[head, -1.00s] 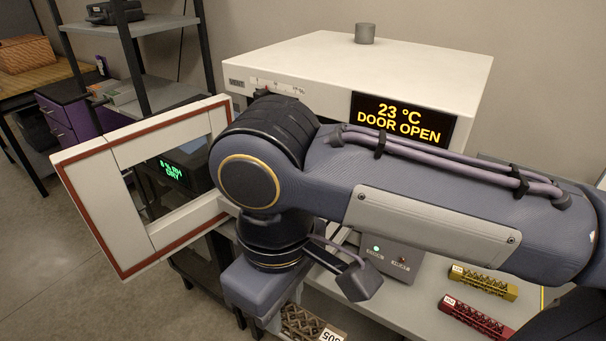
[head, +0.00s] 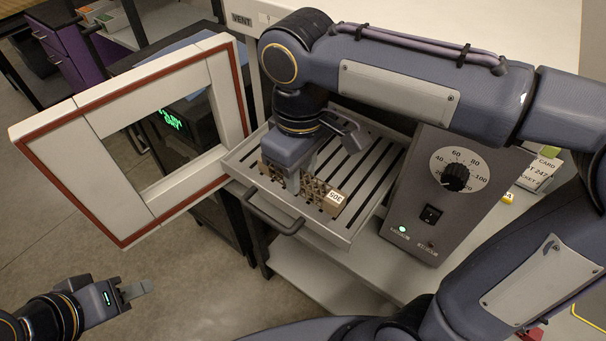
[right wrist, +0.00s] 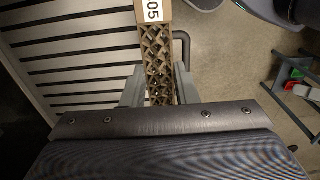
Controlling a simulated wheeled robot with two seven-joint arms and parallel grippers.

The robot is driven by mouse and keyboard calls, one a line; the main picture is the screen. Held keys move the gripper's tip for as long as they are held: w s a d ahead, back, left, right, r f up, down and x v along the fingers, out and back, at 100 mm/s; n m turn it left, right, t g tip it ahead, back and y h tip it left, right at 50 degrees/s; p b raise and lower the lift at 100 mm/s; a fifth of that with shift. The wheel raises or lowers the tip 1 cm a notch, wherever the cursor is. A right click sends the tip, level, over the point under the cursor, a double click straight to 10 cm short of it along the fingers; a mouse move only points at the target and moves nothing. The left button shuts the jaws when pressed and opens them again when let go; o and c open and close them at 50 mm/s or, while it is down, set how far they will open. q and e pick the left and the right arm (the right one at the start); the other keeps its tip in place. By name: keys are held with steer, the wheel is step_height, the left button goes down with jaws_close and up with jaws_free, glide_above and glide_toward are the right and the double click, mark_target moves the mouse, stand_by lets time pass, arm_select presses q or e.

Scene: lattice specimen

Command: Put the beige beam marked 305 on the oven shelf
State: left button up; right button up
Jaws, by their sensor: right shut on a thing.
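The beige lattice beam marked 305 (head: 312,194) is in my right gripper (head: 292,182), over the front part of the slatted oven shelf (head: 376,180). In the right wrist view the beam (right wrist: 158,45) runs lengthwise between the two fingers of the gripper (right wrist: 159,86), its white label at the top. The slats of the shelf (right wrist: 75,63) lie to its left. I cannot tell whether the beam touches the shelf. The shelf sticks out of the oven, its handle (head: 270,218) at the front. My left gripper (head: 135,290) is empty, away at the lower left; its finger gap is unclear.
The open oven door (head: 60,130) stands left of the shelf. A grey control box with a dial (head: 440,195) stands close on the right. A card (head: 540,172) is further right. Open floor (head: 190,285) lies in front and to the left.

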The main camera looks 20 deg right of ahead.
mark_target(302, 173)
steer(key=w+f, duration=0.2)
steer(key=f, duration=0.1)
steer(key=w+d+f, duration=0.1)
steer(key=shift+w+d+f, duration=0.1)
steer(key=shift+w+f, duration=0.15)
steer(key=shift+f, duration=0.15)
steer(key=shift+w+f, duration=0.1)
steer(key=shift+f, duration=1.55)
steer(key=shift+f, duration=0.1)
steer(key=o, duration=0.5)
steer(key=shift+f, duration=0.1)
steer(key=shift+o, duration=1.1)
step_height(302, 173, up, 12)
steer(key=shift+r+p, duration=0.25)
steer(key=shift+p, duration=0.15)
